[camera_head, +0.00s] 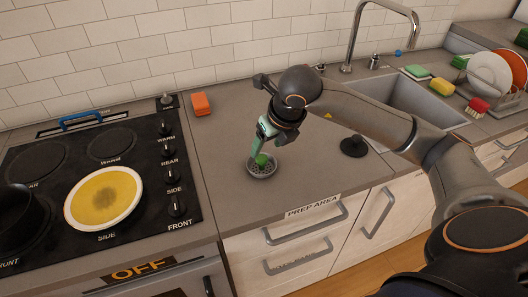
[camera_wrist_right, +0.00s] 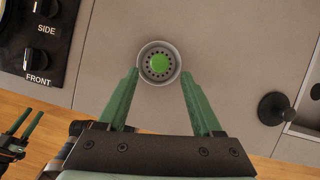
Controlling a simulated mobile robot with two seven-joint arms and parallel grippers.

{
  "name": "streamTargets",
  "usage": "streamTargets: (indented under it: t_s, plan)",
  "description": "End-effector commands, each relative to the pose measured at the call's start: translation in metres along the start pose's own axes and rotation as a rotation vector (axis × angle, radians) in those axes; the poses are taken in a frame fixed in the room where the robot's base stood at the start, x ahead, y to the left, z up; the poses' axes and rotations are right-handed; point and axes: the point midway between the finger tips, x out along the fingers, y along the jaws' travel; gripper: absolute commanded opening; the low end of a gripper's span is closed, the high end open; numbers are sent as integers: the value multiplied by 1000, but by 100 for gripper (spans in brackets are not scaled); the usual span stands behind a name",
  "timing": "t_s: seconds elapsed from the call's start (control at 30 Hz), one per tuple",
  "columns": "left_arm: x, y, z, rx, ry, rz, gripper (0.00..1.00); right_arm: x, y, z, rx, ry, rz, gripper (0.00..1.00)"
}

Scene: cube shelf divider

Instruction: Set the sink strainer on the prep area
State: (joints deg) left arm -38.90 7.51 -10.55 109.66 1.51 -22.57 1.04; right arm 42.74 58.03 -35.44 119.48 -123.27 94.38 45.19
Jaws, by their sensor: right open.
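The sink strainer (camera_head: 261,169) is a small round grey metal cup with holes and a green knob in its centre. It sits upright on the grey counter above the PREP AREA label (camera_head: 313,206). My right gripper (camera_head: 258,154) is just above it, fingers pointing down. In the right wrist view the strainer (camera_wrist_right: 159,64) lies at the ends of the two spread green fingers, and the right gripper (camera_wrist_right: 160,74) is open, with no finger seen closed on the knob. My left gripper (camera_wrist_right: 27,124) shows only in the right wrist view at the left edge, its fingers apart and empty.
A black stopper (camera_head: 353,146) stands on the counter by the sink (camera_head: 405,107). An orange sponge (camera_head: 201,104) lies at the back. The stove (camera_head: 92,150) with a yellow-filled pan (camera_head: 104,196) is left. A dish rack (camera_head: 500,86) is right. Counter around the strainer is clear.

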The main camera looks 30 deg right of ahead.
Motion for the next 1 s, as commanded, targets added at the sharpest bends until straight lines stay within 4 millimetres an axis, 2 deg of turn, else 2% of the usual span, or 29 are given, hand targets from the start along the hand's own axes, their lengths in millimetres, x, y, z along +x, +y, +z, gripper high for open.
streamTargets:
  t_s: [0.03,0.2,0.4,0.9,1.0]
  plan:
    - [0,0,1,0,0,0,50,-12,0,1,-2,-6,-1,67]
    - [0,0,0,0,0,0,50,-44,0,1,-1,-3,0,67]
    - [0,0,0,0,-1,0,50,-63,0,0,-1,0,-1,67]
    - [0,0,0,0,-1,0,50,-64,1,-1,-2,3,2,67]
    - [0,0,0,0,-1,0,50,-57,14,-6,-19,25,59,67]
